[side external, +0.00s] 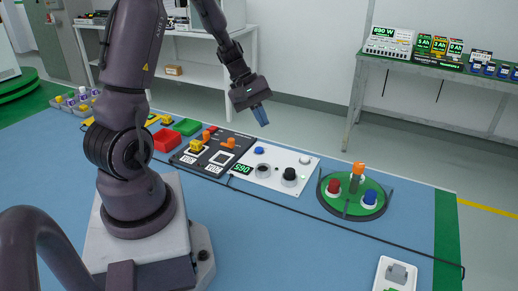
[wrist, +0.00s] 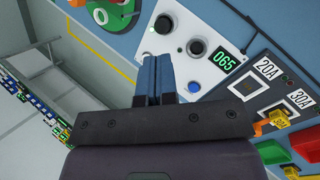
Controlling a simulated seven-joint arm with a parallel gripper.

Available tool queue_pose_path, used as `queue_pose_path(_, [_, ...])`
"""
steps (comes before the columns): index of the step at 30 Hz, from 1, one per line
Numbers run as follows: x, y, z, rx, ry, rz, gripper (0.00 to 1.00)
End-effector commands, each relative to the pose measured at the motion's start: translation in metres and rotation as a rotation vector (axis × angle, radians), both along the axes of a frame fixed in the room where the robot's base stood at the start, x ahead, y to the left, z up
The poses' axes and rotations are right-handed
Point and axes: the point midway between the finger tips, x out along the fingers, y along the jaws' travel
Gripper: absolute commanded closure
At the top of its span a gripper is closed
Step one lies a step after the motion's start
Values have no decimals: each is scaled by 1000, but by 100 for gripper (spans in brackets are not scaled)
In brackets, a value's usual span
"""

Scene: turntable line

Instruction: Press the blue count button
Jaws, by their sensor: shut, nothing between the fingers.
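The blue count button (side external: 259,151) sits on a white panel (side external: 292,160), near the panel's far left corner in the side external view. It also shows in the wrist view (wrist: 194,88), just right of my fingertips. My gripper (side external: 262,117) is shut and empty, with its blue fingers tilted downward. It hangs above the button in the side external view, with a visible gap.
A dark fuse board (side external: 213,153) stands to the left. A green turntable (side external: 335,204) stands to the right. A black cable crosses the blue table.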

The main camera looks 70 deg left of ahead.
Motion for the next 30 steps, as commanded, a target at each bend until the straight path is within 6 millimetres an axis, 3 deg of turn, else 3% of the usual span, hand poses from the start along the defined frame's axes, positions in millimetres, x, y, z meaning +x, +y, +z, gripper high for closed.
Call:
queue_pose_path(3, [2,42,-34,-90,-9,227,100])
queue_pose_path(8, [7,95,-71,-174,-62,513,100])
queue_pose_path(11, [16,119,-80,-200,-117,638,100])
queue_pose_path(13, [26,130,-74,-203,-160,687,100])
queue_pose_path(18, [36,142,-64,-211,-218,748,100])
queue_pose_path(30, [37,142,-65,-214,-220,752,100])
